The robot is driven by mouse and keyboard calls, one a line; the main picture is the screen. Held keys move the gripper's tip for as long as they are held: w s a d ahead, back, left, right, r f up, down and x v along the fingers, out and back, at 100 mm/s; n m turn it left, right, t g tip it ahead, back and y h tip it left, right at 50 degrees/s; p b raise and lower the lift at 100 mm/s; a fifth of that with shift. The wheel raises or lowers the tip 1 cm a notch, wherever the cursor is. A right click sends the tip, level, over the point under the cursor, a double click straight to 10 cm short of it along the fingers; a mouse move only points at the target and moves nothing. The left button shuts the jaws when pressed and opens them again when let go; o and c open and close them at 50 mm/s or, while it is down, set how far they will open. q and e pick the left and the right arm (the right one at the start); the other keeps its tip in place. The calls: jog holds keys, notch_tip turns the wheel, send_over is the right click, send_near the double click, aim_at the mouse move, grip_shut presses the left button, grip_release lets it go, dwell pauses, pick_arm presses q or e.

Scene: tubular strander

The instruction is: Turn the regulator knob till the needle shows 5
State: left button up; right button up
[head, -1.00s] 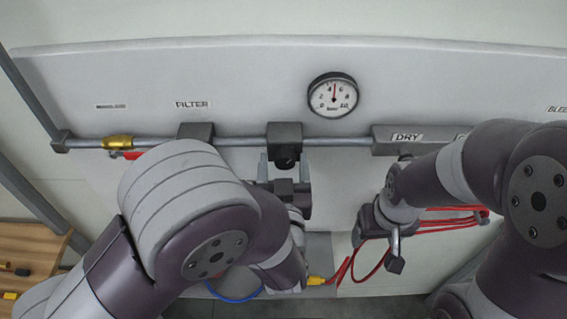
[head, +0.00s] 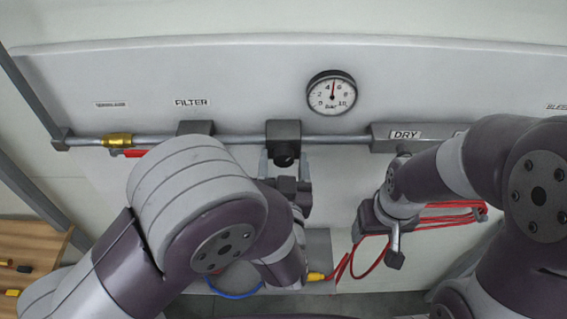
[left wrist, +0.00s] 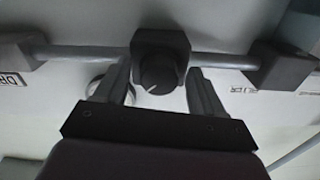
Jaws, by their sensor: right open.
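The round pressure gauge (head: 331,93) is on the panel, upper centre. In the left wrist view gaps show between the fingers and the knob. My right gripper (head: 394,252) is open, lower right of the knob, away from it.
A horizontal pipe (head: 237,141) runs along the panel. A yellow valve with a red handle (head: 118,141) is at left, and the DRY block (head: 405,137) at right. Red hoses (head: 450,222) hang near my right gripper. A wooden table (head: 32,252) stands lower left.

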pick_arm(q)
jog(key=s+b, duration=0.1)
jog(key=s, duration=0.2)
jog(key=s+b, duration=0.1)
jog(key=s, duration=0.1)
jog(key=shift+s+d+f+b, duration=0.1)
jog(key=shift+d+f+b, duration=0.05)
jog(key=shift+f+b, duration=0.15)
jog(key=b, duration=0.2)
send_near(285, 165)
jog(key=s, duration=0.3)
jog(key=shift+r, duration=0.35)
jog(key=shift+s, duration=0.1)
jog(key=w+a+f+g+h+b, duration=0.35)
jog(key=w+f+g, duration=0.6)
jog(key=f, duration=0.45)
jog(key=s+a+f+g+y+b, duration=0.1)
jog(key=s+a+f+g, duration=0.1)
jog(key=a, duration=0.5)
jog(key=s+a+f+n+g+y+b, duration=0.1)
jog(key=s+a+f+g+y, duration=0.1)
jog(key=s+a+g, duration=0.3)
jog(key=a+f, duration=0.1)
jog(key=a, duration=0.2)
jog(key=shift+a, duration=0.15)
